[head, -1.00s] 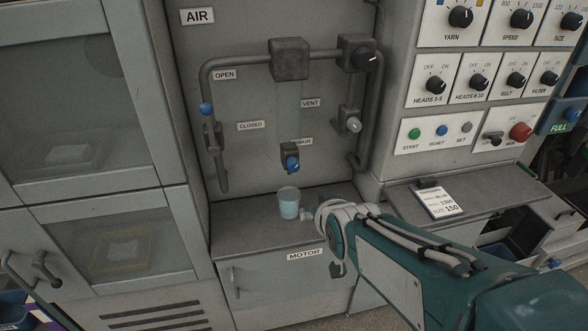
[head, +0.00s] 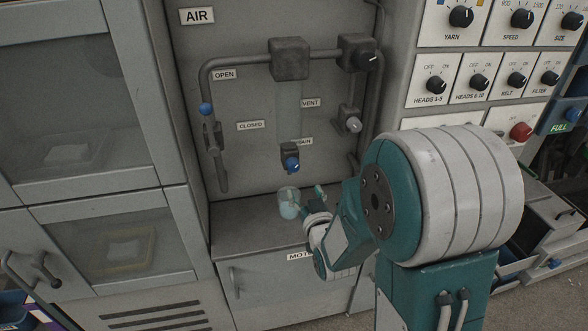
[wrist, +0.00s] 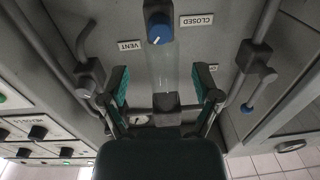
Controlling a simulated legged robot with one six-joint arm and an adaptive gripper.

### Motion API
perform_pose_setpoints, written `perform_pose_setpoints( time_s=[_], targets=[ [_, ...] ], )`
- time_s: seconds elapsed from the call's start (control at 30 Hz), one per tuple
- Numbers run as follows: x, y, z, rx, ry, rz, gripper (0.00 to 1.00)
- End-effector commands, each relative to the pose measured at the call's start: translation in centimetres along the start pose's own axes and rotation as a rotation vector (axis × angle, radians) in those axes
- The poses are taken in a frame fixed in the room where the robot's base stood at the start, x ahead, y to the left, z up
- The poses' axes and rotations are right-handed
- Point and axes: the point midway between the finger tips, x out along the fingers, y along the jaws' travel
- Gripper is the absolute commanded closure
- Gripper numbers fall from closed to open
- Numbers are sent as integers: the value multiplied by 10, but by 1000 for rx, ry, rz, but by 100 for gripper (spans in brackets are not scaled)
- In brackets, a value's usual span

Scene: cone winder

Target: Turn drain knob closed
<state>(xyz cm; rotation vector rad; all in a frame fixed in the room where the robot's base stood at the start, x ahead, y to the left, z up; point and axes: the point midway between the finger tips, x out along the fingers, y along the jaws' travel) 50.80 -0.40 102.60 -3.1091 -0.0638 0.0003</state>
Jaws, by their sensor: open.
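The drain knob (head: 292,163) is a blue knob with a white pointer mark, on a dark fitting low on the grey air panel. It also shows at the top of the wrist view (wrist: 158,28). Beside it is a partly hidden label (head: 304,141) ending in "AIN". My gripper (head: 307,200) is open and empty, below the knob and slightly to its right in the head view. In the wrist view its green-padded fingers (wrist: 162,86) are spread wide. The knob lies beyond the fingertips, roughly centred between them, not touched.
A clear cup (head: 288,205) stands on the ledge below the knob, overlapping my gripper in the head view. Grey pipes (head: 208,85), a blue-knobbed lever (head: 207,109) and a grey vent knob (head: 353,125) surround the drain. The switch panel (head: 438,75) is at right.

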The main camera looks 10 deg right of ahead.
Motion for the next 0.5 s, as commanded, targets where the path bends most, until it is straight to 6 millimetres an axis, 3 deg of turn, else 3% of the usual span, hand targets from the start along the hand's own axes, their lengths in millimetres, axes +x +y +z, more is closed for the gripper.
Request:
perform_pose_setpoints(
  time_s=[0.3, 0.5],
  targets=[
    [59, 0, 0, 0, 0, 0, 19],
    [86, 0, 1, 0, -2, 0, 19]
  ],
)
